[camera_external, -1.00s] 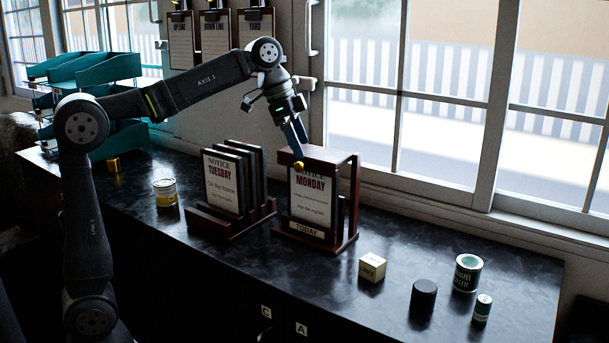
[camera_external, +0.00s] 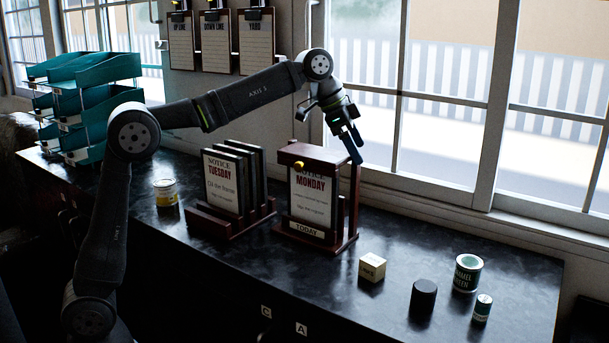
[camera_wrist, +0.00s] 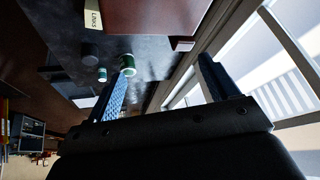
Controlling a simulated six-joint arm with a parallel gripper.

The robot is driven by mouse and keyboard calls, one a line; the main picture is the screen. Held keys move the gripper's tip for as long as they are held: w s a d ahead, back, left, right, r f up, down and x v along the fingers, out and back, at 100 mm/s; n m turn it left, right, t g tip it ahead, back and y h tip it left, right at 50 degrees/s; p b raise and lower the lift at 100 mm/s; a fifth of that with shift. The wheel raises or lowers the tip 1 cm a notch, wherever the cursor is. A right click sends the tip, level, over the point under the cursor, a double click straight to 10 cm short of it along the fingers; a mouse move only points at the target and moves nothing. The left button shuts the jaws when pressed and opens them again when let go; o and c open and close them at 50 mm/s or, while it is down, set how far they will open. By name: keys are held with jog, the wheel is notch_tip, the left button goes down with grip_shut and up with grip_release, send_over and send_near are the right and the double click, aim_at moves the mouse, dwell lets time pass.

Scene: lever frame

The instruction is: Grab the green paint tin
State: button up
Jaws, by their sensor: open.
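My gripper (camera_external: 354,150) is open and empty. It is in the air by the top right corner of the wooden Monday notice frame, well up and left of the tin. In the wrist view my gripper (camera_wrist: 165,75) has its two blue fingers wide apart.
A small labelled tin (camera_external: 482,308) and a black cylinder (camera_external: 423,298) stand close to the green tin. A cream block (camera_external: 372,269) is left of them. The Monday frame (camera_external: 318,195) is beside my gripper. The window (camera_external: 455,110) runs behind the counter.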

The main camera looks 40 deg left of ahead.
jog(key=d+f+m, duration=0.1)
jog(key=d+f, duration=0.2)
jog(key=d, duration=0.6)
jog(key=m+g+h, duration=0.1)
jog(key=m+g, duration=0.1)
send_near(460, 259)
jog(key=x, duration=0.7)
jog(key=shift+w+a+f, duration=0.3)
jog(key=shift+s+d+x, duration=0.1)
jog(key=shift+d+x, duration=0.05)
jog(key=shift+x, duration=0.8)
jog(key=shift+s+d+x, duration=0.1)
jog(key=shift+d+x, duration=0.05)
jog(key=shift+x, duration=0.8)
jog(key=shift+s+d+x, duration=0.15)
jog(key=shift+x, duration=0.8)
jog(key=shift+r, duration=0.25)
jog(key=c, duration=1.2)
